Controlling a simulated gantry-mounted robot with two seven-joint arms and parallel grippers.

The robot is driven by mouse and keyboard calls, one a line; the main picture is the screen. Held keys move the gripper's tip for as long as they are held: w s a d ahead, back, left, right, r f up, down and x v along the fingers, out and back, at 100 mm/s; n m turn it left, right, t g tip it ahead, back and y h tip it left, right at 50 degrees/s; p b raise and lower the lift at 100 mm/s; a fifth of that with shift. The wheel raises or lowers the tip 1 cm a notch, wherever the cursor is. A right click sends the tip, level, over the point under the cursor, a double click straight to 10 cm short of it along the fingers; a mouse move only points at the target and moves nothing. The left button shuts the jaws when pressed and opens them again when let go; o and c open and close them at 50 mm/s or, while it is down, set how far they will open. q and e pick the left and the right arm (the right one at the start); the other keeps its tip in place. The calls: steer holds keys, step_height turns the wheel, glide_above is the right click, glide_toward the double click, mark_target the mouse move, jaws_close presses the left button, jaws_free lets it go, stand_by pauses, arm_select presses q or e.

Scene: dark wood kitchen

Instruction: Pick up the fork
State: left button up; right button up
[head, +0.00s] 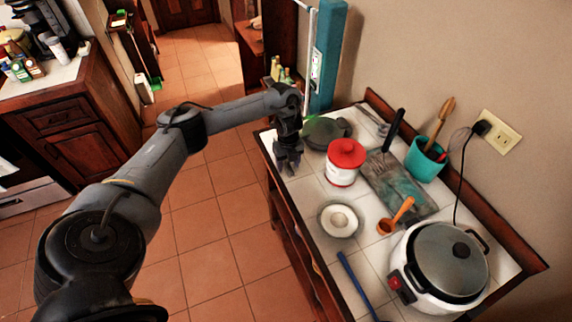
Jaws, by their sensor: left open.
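A silver utensil that looks like the fork (371,116) lies at the far end of the tiled counter (302,200), by the wooden back edge. Its shape is small and hard to make out. My left gripper (288,163) is open and empty, pointing down over the counter's left edge. It is to the left of the fork, with a dark green lidded pan (326,133) between them. My right gripper is out of view.
A red-lidded canister (345,162), a dark tray (402,190) with a black-handled utensil (393,131), a teal utensil pot (424,160), a small bowl (339,220), an orange scoop (396,216) and a rice cooker (440,268) crowd the counter. Floor to the left is clear.

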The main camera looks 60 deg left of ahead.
arm_select(q)
steer(key=shift+f, duration=0.15)
steer(key=shift+c, duration=0.7)
jaws_close()
